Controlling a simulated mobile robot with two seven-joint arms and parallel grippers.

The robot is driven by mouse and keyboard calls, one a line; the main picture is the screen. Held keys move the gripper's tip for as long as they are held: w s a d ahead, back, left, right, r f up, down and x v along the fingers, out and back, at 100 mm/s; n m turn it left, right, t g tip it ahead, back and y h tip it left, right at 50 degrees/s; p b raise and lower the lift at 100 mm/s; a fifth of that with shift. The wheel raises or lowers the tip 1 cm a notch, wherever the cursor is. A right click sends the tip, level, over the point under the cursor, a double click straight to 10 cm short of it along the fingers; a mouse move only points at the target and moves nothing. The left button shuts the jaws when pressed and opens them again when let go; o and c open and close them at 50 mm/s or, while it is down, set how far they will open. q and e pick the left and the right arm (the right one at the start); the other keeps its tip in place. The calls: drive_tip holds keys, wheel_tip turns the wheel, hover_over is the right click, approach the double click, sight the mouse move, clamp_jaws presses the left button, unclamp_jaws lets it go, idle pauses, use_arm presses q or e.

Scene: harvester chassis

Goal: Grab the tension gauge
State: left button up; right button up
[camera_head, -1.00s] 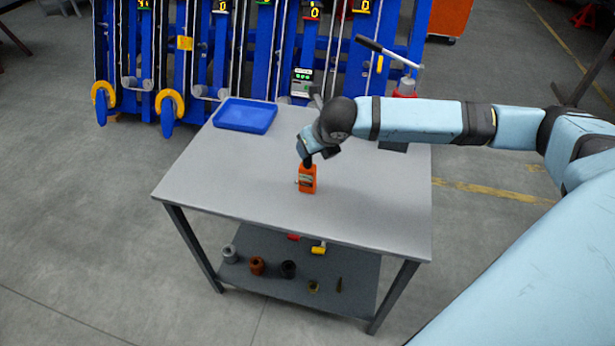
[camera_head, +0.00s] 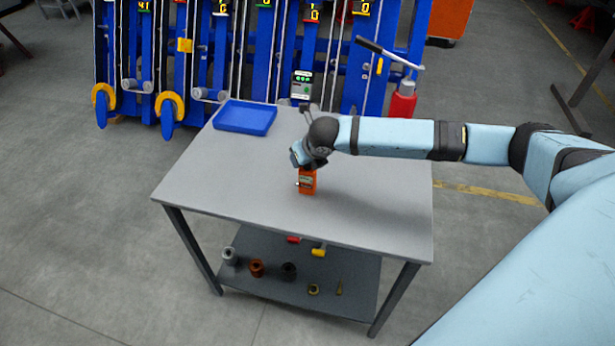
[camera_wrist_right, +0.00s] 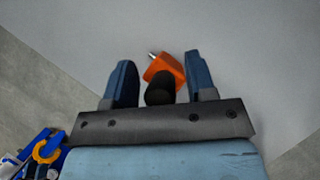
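The tension gauge is a small orange box (camera_head: 307,182) standing on the grey table (camera_head: 376,211). In the right wrist view the orange gauge (camera_wrist_right: 165,66) shows a metal stub at its upper left and a dark round part toward me. My right gripper (camera_head: 304,166) is just above the gauge and hides its top. In the right wrist view the right gripper (camera_wrist_right: 161,72) is open, its two blue fingers on either side of the gauge with gaps visible. Whether the fingers are level with it is unclear. My left gripper is not in view.
A blue tray (camera_head: 245,116) lies at the table's back left. A lower shelf (camera_head: 262,287) holds several small parts. Blue racks (camera_head: 200,60) stand behind the table. The table's front and right are clear.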

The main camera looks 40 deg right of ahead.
clamp_jaws()
drive_tip(key=shift+r, duration=0.1)
